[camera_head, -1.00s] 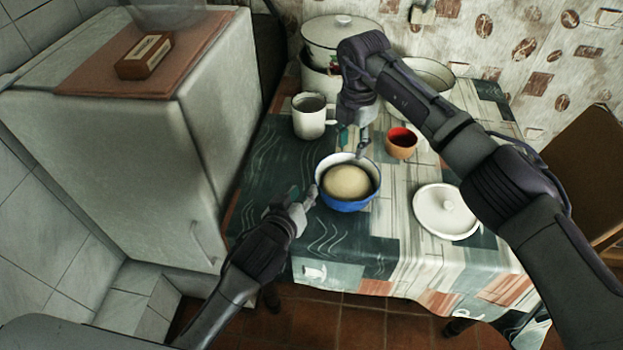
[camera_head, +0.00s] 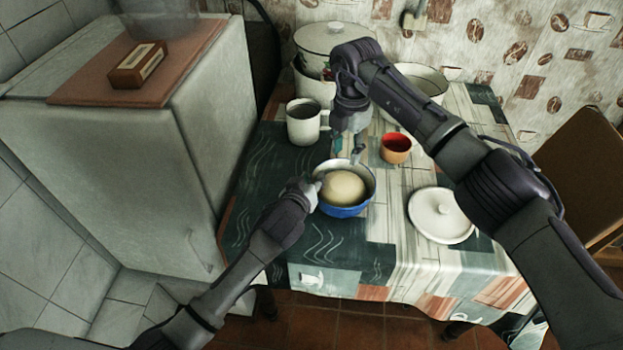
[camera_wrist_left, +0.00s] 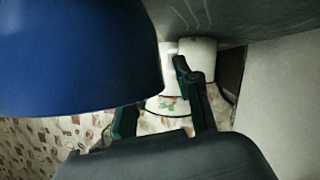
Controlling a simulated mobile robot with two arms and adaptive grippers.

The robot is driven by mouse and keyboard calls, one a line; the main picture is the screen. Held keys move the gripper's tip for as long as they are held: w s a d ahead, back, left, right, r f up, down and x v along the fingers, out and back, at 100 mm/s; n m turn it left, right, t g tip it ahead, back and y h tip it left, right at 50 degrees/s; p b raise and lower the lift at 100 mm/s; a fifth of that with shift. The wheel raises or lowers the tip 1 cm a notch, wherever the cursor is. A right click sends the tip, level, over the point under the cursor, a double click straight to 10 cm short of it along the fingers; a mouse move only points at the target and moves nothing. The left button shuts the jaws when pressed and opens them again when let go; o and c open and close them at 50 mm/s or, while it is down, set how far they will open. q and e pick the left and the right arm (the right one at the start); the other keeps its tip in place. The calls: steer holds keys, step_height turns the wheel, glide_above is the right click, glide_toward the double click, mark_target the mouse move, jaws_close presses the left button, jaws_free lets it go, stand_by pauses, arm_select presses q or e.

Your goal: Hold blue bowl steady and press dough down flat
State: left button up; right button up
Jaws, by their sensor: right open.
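The blue bowl (camera_head: 343,211) stands upright near the middle of the table, with a pale round ball of dough (camera_head: 344,188) inside. My left gripper (camera_head: 316,183) is at the bowl's left rim. In the left wrist view its two dark fingers (camera_wrist_left: 158,100) are apart, and the blue bowl (camera_wrist_left: 75,60) fills the upper left, covering part of one finger. Whether a finger touches the bowl cannot be told. My right gripper (camera_head: 347,152) is open and empty, pointing down over the bowl's back rim, above the dough.
A white mug (camera_head: 303,124) stands behind and left of the bowl. An orange cup (camera_head: 396,149) is behind right. A large lidded pot (camera_head: 333,40) and a pale basin (camera_head: 424,80) stand at the back. The front left tabletop is clear.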

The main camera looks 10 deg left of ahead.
arm_select(q)
jaws_close()
